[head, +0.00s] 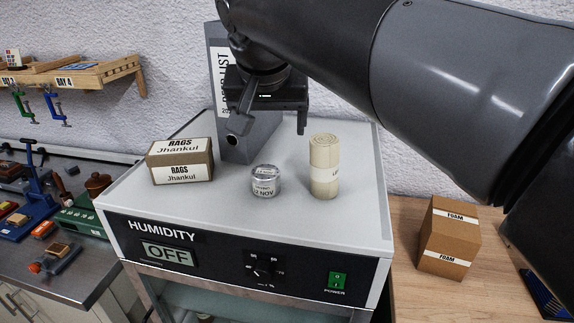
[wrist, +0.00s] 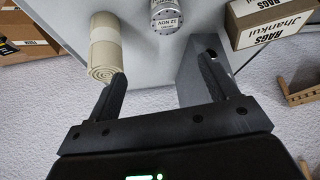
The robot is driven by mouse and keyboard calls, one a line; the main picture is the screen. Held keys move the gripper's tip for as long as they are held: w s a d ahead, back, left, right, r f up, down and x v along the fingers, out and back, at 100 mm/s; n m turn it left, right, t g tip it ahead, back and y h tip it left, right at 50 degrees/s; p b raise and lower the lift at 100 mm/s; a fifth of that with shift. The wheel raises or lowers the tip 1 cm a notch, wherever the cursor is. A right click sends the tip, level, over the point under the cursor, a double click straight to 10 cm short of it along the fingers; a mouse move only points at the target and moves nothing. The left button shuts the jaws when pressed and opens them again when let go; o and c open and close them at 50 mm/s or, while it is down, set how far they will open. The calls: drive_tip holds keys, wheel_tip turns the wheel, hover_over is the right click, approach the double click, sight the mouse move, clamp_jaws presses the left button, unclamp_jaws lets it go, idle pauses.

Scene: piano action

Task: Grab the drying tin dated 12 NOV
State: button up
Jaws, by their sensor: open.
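The drying tin (head: 265,181) is a small round silver tin with a label ending "2 NOV". It stands on top of the white humidity cabinet (head: 220,210), between the rags box and a cream roll. In the wrist view the tin (wrist: 166,16) shows at the top edge, partly cut off, with "12 NOV" readable. My gripper (head: 270,130) is open and empty, above and behind the tin, in front of a grey upright box. In the wrist view my gripper's fingers (wrist: 165,95) are spread apart, with the tin beyond them.
The cream roll (head: 324,166) stands close right of the tin. The rags box (head: 180,161) lies to the left. The grey box (head: 250,138) with a list stands behind. A foam box (head: 447,240) sits on the wooden surface to the right. The cabinet's front top is clear.

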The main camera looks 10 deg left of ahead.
approach(265, 173)
drive_tip(key=x, duration=0.6)
drive_tip(key=shift+w+d+f, duration=0.1)
drive_tip(key=shift+d+f, duration=0.05)
drive_tip(key=shift+d, duration=0.15)
drive_tip(key=x, duration=0.5)
drive_tip(key=shift+a, duration=0.3)
drive_tip(key=c, duration=1.1)
